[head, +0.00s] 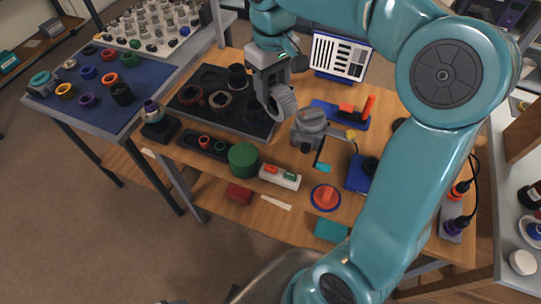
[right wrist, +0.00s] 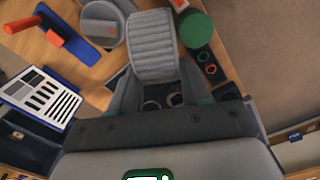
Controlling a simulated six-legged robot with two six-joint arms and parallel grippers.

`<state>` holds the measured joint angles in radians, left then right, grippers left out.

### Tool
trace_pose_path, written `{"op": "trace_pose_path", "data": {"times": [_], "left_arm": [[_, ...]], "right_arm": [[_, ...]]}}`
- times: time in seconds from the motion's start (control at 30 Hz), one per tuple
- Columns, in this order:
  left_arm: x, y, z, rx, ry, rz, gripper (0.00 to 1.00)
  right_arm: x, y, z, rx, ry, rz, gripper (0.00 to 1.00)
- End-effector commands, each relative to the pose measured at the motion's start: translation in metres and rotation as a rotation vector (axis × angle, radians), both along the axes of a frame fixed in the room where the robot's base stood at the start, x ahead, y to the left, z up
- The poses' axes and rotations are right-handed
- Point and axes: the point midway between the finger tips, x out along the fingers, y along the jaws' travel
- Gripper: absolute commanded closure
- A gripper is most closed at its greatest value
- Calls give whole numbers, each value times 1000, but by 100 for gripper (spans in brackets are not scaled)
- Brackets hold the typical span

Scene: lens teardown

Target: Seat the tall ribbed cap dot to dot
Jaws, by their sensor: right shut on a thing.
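My right gripper (head: 276,88) is above the wooden bench, pointing down. It is shut on a grey ribbed cap (head: 282,103), which is tilted, with its ribbed side showing. In the right wrist view the ribbed cap (right wrist: 152,48) fills the space at the fingertips. A grey round device (head: 309,124) stands on the bench just right of the cap, apart from it in the picture; it also shows in the right wrist view (right wrist: 100,22). My left gripper is not in view.
A dark foam tray (head: 259,131) with black rings lies left of the cap. A green cylinder (head: 243,158), a white box (head: 280,178) and a red-and-blue round piece (head: 325,197) stand nearer. A blue stand with a red-orange handle (head: 352,112) is to the right.

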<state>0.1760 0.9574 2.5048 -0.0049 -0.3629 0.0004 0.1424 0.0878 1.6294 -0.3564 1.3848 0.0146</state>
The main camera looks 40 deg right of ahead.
Motion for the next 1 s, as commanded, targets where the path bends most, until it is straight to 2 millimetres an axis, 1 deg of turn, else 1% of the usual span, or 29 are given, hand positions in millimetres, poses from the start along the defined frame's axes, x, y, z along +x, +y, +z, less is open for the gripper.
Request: {"op": "trace_pose_path", "data": {"times": [0.07,0.17,0.4,0.53,0.6,0.77,1.0], "left_arm": [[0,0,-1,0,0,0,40],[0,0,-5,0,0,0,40],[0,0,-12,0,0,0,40],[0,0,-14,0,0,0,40],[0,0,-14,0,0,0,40],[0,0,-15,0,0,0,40],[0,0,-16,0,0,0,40]], "right_arm": [[0,0,-6,0,1,0,87],[0,-1,-26,1,6,0,87],[1,-1,-98,2,7,0,87],[2,-1,-131,1,6,1,87],[3,-1,-144,1,4,1,87],[4,-1,-159,0,1,0,87],[3,0,-193,0,3,1,87]]}}
